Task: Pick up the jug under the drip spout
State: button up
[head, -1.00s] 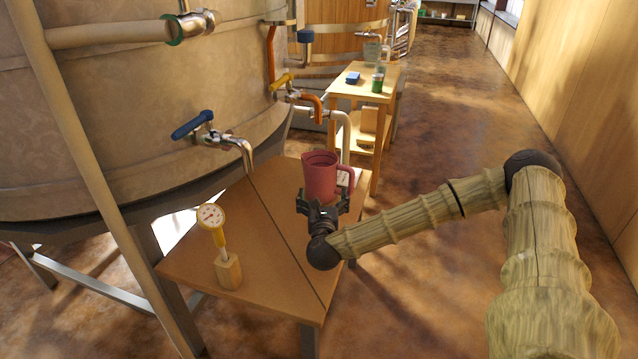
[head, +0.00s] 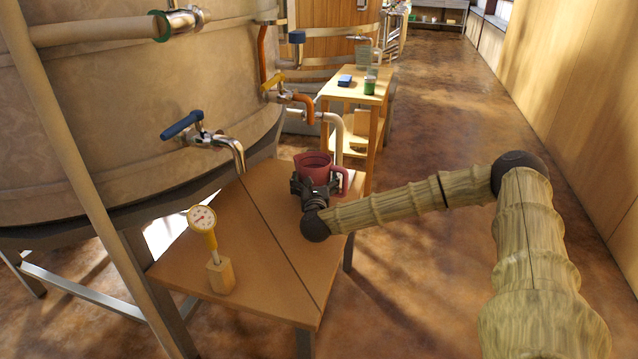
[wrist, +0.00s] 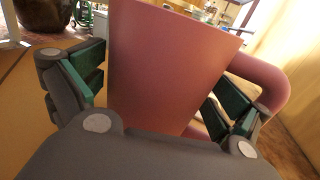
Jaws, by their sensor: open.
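The jug (head: 315,166), dusky red with a handle on its right, stands upright at the far part of the wooden table (head: 205,262). My gripper (head: 314,188) is at the jug's near side and hides its lower part in the head view. In the wrist view the jug (wrist: 165,65) fills the middle, between the two green-padded fingers of my gripper (wrist: 160,95). The fingers are open, with the right one by the handle (wrist: 262,85). A metal spout (head: 237,152) with a blue lever hangs over the table, left of the jug. I see no drip.
A dial gauge (head: 203,222) on a wooden block stands at the table's near left. A large tank (head: 110,120) borders the left. Behind, a second table (head: 330,90) holds a green jar (head: 369,86) and a blue item (head: 345,81). The floor on the right is clear.

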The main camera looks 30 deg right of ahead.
jog(key=shift+w+d, duration=0.35)
jog(key=shift+w, duration=0.2)
jog(key=shift+c, duration=0.2)
jog(key=c, duration=1)
jog(key=shift+r, duration=0.1)
jog(key=shift+c, duration=0.8)
jog(key=shift+r, duration=0.15)
